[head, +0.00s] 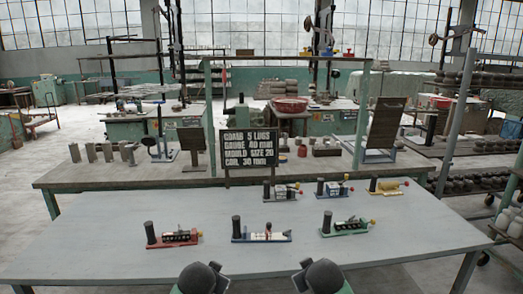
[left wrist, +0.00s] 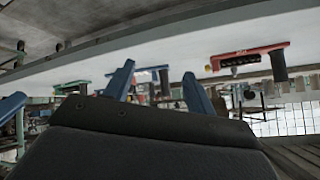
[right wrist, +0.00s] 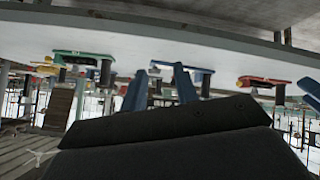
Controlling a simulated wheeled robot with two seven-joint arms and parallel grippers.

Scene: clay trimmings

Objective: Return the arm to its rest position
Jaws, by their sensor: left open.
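In the head view, my two dark rounded arm parts show at the bottom edge, by the near edge of the grey table (head: 386,265); the fingers are hidden there. In the left wrist view, my left gripper (left wrist: 158,70) has its two blue fingers spread with nothing held between them. In the right wrist view, my right gripper (right wrist: 158,72) has its blue fingers apart, somewhat closer together, with nothing seen held. Both wrist pictures look upside down, with the table along the top. Both grippers appear clear of the devices on the table.
A red-based device (head: 173,238), a blue-based one (head: 262,236) and a green-based one (head: 345,227) stand on the table. Three more, including a yellow one (head: 386,187), stand farther back. A black sign (head: 249,147) rises behind. The table's near left is bare.

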